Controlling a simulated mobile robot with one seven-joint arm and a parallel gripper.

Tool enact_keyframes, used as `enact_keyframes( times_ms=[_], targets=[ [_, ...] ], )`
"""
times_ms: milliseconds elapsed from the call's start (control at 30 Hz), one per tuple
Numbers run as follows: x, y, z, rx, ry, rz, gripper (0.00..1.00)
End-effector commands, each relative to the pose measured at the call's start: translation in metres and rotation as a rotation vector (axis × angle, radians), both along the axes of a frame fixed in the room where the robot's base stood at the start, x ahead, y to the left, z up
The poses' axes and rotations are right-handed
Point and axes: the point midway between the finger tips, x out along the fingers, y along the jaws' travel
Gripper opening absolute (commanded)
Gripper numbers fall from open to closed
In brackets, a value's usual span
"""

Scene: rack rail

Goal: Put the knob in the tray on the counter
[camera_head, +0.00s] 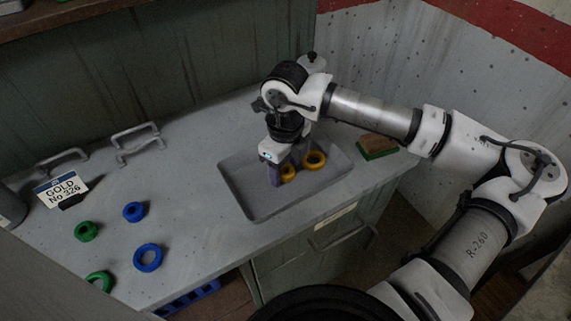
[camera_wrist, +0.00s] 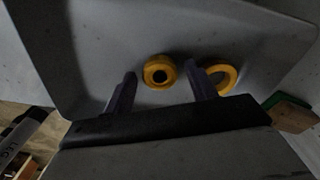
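A small thick yellow ring-shaped piece, which looks like the knob (camera_head: 288,173), lies in the grey tray (camera_head: 256,207) on the counter. In the wrist view the knob (camera_wrist: 160,72) sits between my fingertips, with a small gap on each side. My gripper (camera_head: 282,171) points down into the tray and its fingers are apart. In the wrist view my gripper (camera_wrist: 160,76) shows no finger touching the knob. A larger thin yellow ring (camera_head: 314,160) lies beside it in the tray; it shows right of the right finger (camera_wrist: 222,76).
Green (camera_head: 86,231) and blue (camera_head: 134,211) thick pieces, a blue ring (camera_head: 148,257) and a green ring (camera_head: 99,281) lie on the left counter. A "GOLD No 326" card (camera_head: 61,190) stands behind them. A green-brown block (camera_head: 377,147) lies right of the tray.

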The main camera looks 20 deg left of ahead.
Motion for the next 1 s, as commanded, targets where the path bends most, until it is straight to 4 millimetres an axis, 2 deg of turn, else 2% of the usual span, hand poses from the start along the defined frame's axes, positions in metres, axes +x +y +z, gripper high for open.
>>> enact_keyframes(
  times_ms=[267,433,567,800,1000],
  targets=[
    [0.0,0.0,0.001,0.0,0.0,0.0,0.59],
    [0.001,0.0,0.008,0.0,-0.002,-0.001,0.59],
    [0.001,0.0,0.031,-0.001,-0.005,0.0,0.59],
    [0.001,0.0,0.084,0.0,-0.005,-0.001,0.59],
    [0.001,0.0,0.114,-0.001,-0.002,-0.001,0.59]
  ],
)
